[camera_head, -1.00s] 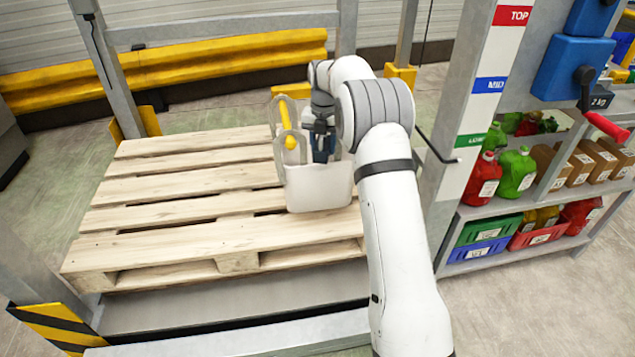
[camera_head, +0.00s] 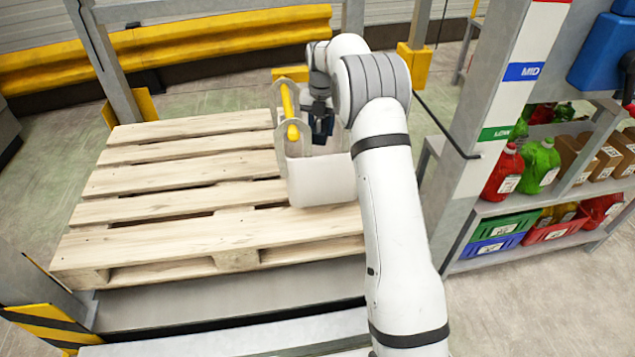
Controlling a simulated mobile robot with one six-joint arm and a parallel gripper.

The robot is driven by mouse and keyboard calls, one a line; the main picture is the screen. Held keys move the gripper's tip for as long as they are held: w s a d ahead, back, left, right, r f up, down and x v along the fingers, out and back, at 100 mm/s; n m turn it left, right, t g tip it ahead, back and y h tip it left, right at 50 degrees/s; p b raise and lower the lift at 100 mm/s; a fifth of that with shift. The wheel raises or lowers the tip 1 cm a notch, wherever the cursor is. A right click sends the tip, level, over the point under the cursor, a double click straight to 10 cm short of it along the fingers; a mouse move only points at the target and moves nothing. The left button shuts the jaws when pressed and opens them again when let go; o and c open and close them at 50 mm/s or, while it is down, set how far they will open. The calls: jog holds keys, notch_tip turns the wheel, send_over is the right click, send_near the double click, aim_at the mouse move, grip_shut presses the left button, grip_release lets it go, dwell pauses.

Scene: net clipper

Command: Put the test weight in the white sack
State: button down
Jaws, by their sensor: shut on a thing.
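The white sack (camera_head: 322,183) stands upright on the near right part of the wooden pallet (camera_head: 165,212). Its mouth faces up, and pale looped handles rise from it, with a yellow bar (camera_head: 290,110) at the left one. My gripper (camera_head: 320,130) points down over the sack's mouth, close to the handles. It is shut on a small dark blue thing, which I take for the test weight (camera_head: 323,129). That thing is small and partly hidden by the gripper, and it appears above the sack's rim. The sack's inside is mostly hidden.
A post with coloured level labels (camera_head: 500,120) stands to the right. Behind it, a shelf (camera_head: 520,205) holds red and green jugs, boxes and coloured bins. A yellow rail (camera_head: 180,50) runs behind the pallet. The pallet's left side is bare.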

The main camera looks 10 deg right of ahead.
notch_tip(320, 180, down, 20)
jog(key=b, duration=0.8)
jog(key=shift+w+b, duration=0.1)
jog(key=shift+b, duration=0.2)
jog(key=c, duration=0.8)
grip_release()
jog(key=shift+f, duration=0.2)
jog(key=shift+c, duration=0.2)
notch_tip(320, 180, up, 12)
jog(key=p, duration=0.3)
jog(key=shift+r+p, duration=0.15)
jog(key=shift+p, duration=0.15)
